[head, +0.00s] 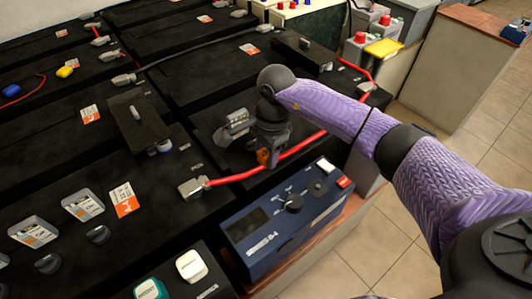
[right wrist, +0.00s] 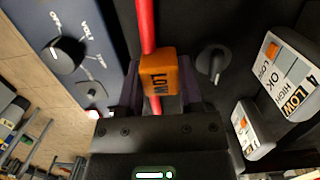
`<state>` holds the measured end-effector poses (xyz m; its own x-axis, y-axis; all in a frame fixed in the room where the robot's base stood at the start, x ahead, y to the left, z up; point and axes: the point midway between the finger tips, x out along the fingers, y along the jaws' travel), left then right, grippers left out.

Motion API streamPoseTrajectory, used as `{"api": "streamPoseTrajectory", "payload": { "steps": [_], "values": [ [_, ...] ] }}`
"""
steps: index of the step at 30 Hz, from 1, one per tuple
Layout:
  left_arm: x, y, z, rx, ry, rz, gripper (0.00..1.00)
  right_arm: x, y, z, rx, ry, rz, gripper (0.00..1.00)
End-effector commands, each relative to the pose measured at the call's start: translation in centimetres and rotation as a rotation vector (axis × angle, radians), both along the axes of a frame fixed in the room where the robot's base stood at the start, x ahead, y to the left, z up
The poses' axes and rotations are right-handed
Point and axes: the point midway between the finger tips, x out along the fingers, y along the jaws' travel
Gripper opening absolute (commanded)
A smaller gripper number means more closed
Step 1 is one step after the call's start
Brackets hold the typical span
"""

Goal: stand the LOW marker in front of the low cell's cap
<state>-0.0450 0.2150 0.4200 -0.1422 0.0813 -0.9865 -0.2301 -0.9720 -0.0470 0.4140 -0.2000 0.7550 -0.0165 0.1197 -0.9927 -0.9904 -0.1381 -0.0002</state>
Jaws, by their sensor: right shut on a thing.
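The orange LOW marker (right wrist: 158,76) is between the fingers of my right gripper (right wrist: 160,88), with its lettering showing in the right wrist view. In the head view, my right gripper (head: 266,146) points down over the black battery tops, and the marker's orange (head: 263,156) shows at its tip. A dark round cap (right wrist: 211,62) lies just right of the marker in the right wrist view, apart from it. A grey gauge with LOW, HIGH and OK bands (right wrist: 287,77) is farther right. I cannot tell which cell reads low. My left gripper is not in view.
A red cable (head: 255,170) runs below the gripper. A blue tester with a dial (head: 285,215) stands close in front. More gauges (head: 82,205) and caps (head: 98,234) sit at lower left. An orange and white card (head: 124,200) lies beside them.

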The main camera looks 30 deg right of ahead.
Motion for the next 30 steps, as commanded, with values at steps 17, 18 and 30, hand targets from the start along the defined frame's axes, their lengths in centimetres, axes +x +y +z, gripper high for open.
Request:
{"api": "streamPoseTrajectory", "payload": {
  "steps": [17, 18, 30],
  "values": [
    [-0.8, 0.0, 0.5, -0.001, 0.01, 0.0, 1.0, 0.0, 0.0, 0.7, -0.001, -0.002, 0.001, 0.6],
    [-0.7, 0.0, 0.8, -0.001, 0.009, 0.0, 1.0, 0.1, -0.1, 1.4, -0.001, -0.004, 0.001, 0.6],
    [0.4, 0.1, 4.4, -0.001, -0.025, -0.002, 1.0, 0.2, -1.3, 11.4, 0.0, -0.004, 0.001, 0.6]
  ]
}}
